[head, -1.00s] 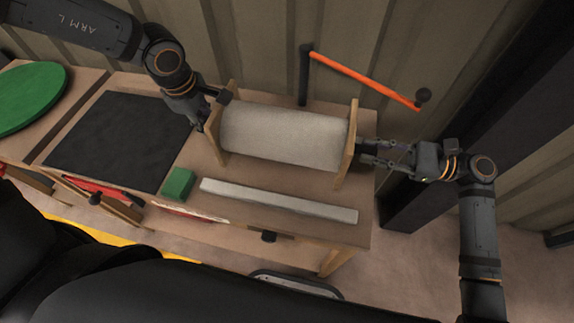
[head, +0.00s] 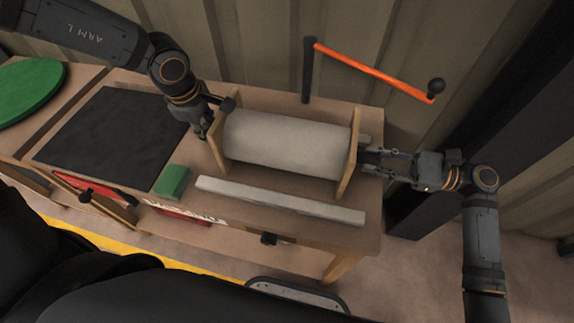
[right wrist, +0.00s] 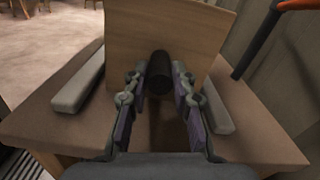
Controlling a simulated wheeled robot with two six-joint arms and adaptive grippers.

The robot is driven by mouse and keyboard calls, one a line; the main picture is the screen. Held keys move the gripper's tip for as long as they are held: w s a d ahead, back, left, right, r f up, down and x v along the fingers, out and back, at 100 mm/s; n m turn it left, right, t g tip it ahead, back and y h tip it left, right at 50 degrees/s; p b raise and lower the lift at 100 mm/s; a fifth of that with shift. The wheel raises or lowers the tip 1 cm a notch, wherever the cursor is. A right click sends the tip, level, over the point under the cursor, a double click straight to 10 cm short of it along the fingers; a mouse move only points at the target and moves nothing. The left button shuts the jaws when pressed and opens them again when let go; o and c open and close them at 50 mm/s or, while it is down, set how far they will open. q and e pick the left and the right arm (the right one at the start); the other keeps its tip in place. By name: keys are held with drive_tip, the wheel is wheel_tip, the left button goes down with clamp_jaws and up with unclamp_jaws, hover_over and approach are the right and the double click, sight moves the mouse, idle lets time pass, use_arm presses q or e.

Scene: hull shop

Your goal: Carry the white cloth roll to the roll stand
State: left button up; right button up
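The white cloth roll (head: 285,146) lies lengthwise between two upright wooden end boards, left (head: 217,141) and right (head: 348,157), on the bench. My left gripper (head: 206,128) is at the outer side of the left board; its fingers are too small and overlapped to tell their opening. My right gripper (head: 370,161) is outside the right board. In the right wrist view, my right gripper (right wrist: 158,82) has its fingers apart, one on either side of a dark round spindle end (right wrist: 159,66) in front of the board (right wrist: 185,35), with gaps visible. The board hides the roll there.
A pale bar (head: 280,199) lies in front of the roll; another shows partly behind it (head: 364,140). A green block (head: 173,181) and dark mat (head: 105,140) are to the left. An orange bar (head: 370,72) on a dark post (head: 308,70) stands behind.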

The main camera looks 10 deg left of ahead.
use_arm(q)
drive_tip(key=o, duration=0.4)
drive_tip(key=shift+r, duration=0.1)
use_arm(e)
drive_tip(key=o, duration=0.4)
drive_tip(key=shift+s+r, duration=0.1)
drive_tip(key=shift+c, duration=0.2)
use_arm(q)
drive_tip(key=r, duration=0.4)
drive_tip(key=s+r, duration=0.1)
drive_tip(key=r, duration=0.2)
drive_tip(key=s+r, duration=0.1)
drive_tip(key=r, duration=0.3)
drive_tip(key=shift+s+r, duration=0.2)
drive_tip(key=shift+r, duration=0.15)
use_arm(e)
drive_tip(key=d, duration=1.2)
